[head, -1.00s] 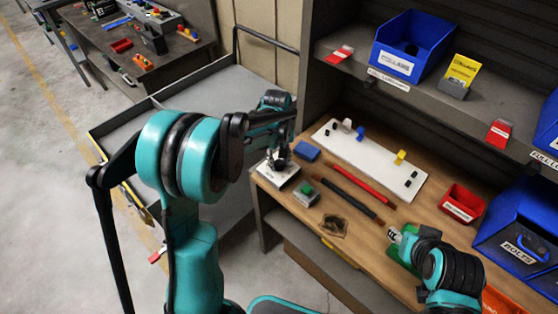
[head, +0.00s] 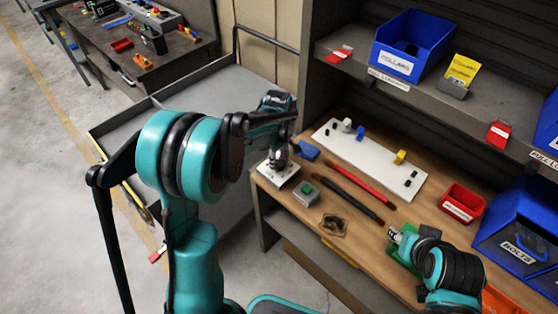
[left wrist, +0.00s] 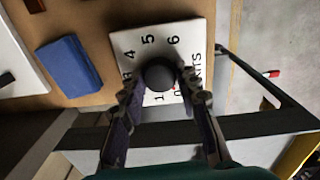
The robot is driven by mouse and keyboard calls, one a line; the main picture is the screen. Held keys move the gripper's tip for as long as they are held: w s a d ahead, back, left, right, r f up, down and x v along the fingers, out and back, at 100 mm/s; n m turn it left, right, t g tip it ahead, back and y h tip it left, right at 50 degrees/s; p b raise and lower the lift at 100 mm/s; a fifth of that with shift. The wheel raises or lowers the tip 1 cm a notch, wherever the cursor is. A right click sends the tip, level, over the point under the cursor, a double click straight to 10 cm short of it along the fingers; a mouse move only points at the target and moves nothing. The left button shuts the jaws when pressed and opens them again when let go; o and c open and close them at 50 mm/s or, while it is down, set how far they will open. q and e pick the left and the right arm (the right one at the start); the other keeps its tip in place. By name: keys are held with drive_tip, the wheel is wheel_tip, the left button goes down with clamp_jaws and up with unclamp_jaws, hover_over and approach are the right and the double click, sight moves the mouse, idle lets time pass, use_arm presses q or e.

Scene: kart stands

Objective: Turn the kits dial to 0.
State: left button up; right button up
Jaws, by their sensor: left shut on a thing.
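The dial is a dark round knob (left wrist: 160,75) on a white plate (left wrist: 185,38) with printed numbers around it; 1, 4, 5 and 6 read clearly, others are partly covered. In the head view the white plate (head: 275,178) sits at the bench's left front corner. My left gripper (left wrist: 161,92) is shut on the knob, one finger on each side; it also shows from above in the head view (head: 279,160). My right gripper (head: 394,236) is low over the bench at the right, its fingers too small to judge.
A blue block (left wrist: 69,67) lies beside the dial plate. A box with a green button (head: 306,193), dark and red rods (head: 358,185) and a white board with pegs (head: 370,158) are nearby. Blue bins (head: 520,240) stand at the right; a shelf overhangs the back.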

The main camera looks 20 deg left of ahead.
use_arm(q)
drive_tip(key=o, duration=1.2)
drive_tip(key=shift+c, duration=0.2)
wheel_tip(320, 180, up, 12)
drive_tip(key=shift+s, duration=0.15)
drive_tip(key=s+d+f+m+t, duration=0.1)
drive_tip(key=s+m+t, duration=0.2)
drive_tip(key=s+m, duration=0.4)
drive_tip(key=s+d+f+m+t+b, duration=0.1)
drive_tip(key=s+m+t, duration=0.2)
drive_tip(key=s+m, duration=0.4)
drive_tip(key=s, duration=0.5)
drive_tip(key=shift+d+t, duration=0.35)
drive_tip(key=shift+t, duration=0.05)
